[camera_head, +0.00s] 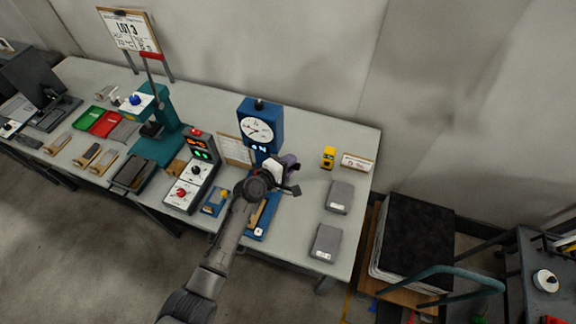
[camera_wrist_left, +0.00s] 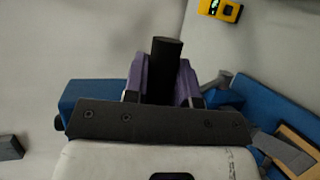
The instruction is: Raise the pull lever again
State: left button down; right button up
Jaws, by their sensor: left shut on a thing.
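The blue press with a round white dial (camera_head: 258,128) stands on the grey bench, and my left arm covers much of its lower part. My left gripper (camera_head: 290,163) is at the right side of the press, just below the dial. In the left wrist view, its purple finger pads (camera_wrist_left: 140,76) are closed around the black grip of the pull lever (camera_wrist_left: 166,62), whose end sticks out past them. Blue press parts (camera_wrist_left: 88,92) show behind the gripper. The rest of the lever is hidden by my gripper. My right gripper is not in view.
A yellow device (camera_head: 328,157) and a small sign (camera_head: 357,162) stand right of the press, with two grey blocks (camera_head: 339,197) nearer the front edge. A control box (camera_head: 190,185) and a green press (camera_head: 158,140) stand to the left.

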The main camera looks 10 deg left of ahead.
pick_arm(q)
jog(key=shift+w+r, duration=0.1)
jog(key=c, duration=0.9)
grip_release()
jog(key=shift+c, duration=0.2)
jog(key=v, duration=1.3)
jog(key=shift+s+a, duration=0.2)
jog(key=shift+s, duration=0.15)
jog(key=shift+c, duration=0.4)
